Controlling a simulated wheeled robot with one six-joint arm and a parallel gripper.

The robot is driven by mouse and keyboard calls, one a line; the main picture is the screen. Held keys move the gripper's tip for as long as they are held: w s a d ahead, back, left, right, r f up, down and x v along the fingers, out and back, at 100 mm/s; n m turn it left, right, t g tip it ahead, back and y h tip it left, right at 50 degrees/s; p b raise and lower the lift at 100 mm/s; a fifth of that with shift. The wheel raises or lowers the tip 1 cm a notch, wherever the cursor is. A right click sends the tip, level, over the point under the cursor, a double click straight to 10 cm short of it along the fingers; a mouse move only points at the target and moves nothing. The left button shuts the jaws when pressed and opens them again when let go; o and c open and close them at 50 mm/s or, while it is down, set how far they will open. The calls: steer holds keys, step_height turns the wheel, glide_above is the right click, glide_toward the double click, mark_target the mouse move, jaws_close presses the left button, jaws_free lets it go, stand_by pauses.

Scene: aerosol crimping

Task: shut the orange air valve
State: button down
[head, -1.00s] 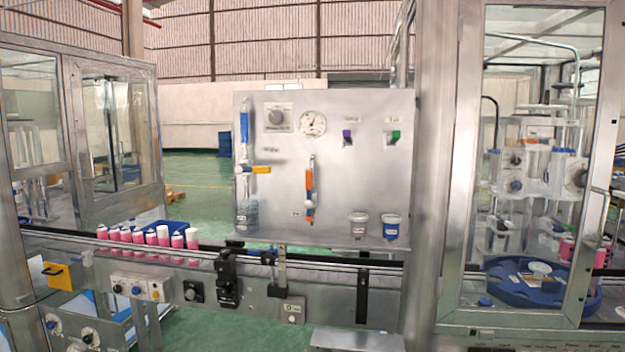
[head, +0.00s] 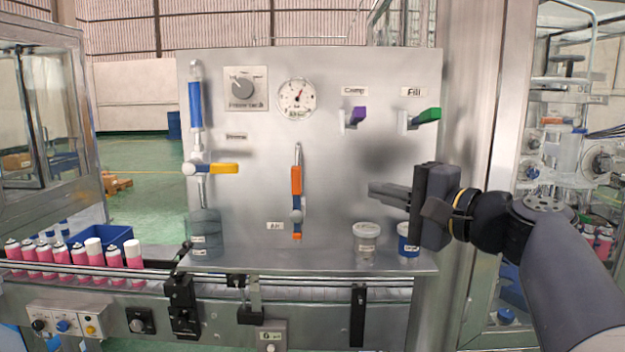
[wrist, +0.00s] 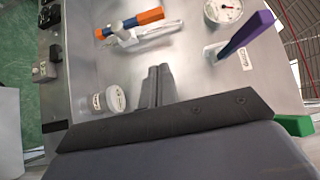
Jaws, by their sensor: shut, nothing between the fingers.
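The orange air valve (head: 296,181) is on the steel panel, left of the panel's middle, above a shelf and beside a small "Air" label. Its orange handle stands upright, in line with its vertical pipe, with a blue part below the orange. The orange and blue handle also shows at the top of the wrist view (wrist: 148,17), running roughly along the pale pipe. My gripper (head: 371,191) is shut and empty, to the right of the valve and apart from it, fingers pointing left in the head view. The closed fingers show in the wrist view (wrist: 158,68).
A yellow-handled valve (head: 223,168) is left of the air valve. A purple lever (head: 356,114) and a green lever (head: 428,116) are at upper right. Pink cans (head: 90,263) line the conveyor.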

mark_target(297, 193)
steer(key=w+a+p, duration=0.3)
steer(key=w+a, duration=0.3)
steer(key=a, duration=0.4)
steer(key=shift+w, duration=0.25)
steer(key=shift+r+p, duration=0.1)
steer(key=shift+p, duration=0.4)
